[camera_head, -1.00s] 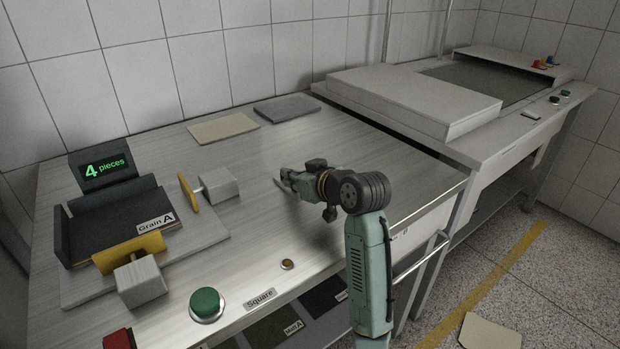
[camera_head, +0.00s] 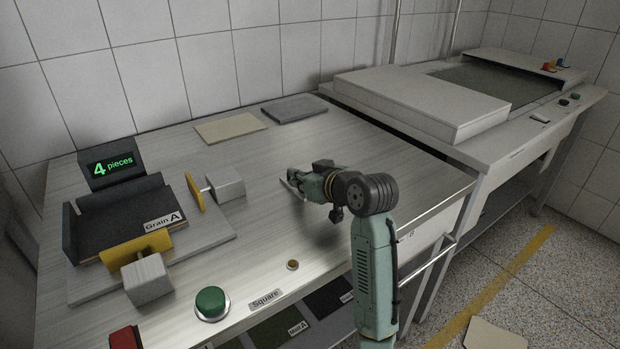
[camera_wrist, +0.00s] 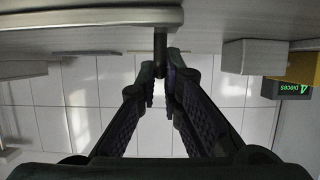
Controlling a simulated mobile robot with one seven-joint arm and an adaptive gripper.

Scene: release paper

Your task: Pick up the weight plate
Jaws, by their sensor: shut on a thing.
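In the wrist view, which is upside down, a pale plate with a rounded edge (camera_wrist: 95,20) fills the upper left, with a dark stem (camera_wrist: 161,42) standing out from it. I take it to be the weight plate. My gripper (camera_wrist: 161,80) is shut on the stem with its dark ribbed fingers either side. In the head view my gripper (camera_head: 294,180) is low over the middle of the table, right of the grey block. The plate is mostly hidden or hard to make out there; I cannot tell whether it touches the table.
A tray (camera_head: 130,222) with yellow clamps and a "4 pieces" display (camera_head: 111,163) stands at left. A beige sheet (camera_head: 230,128) and a grey slab (camera_head: 294,108) lie at the back. A green button (camera_head: 210,302) sits in front. A second bench stands at right.

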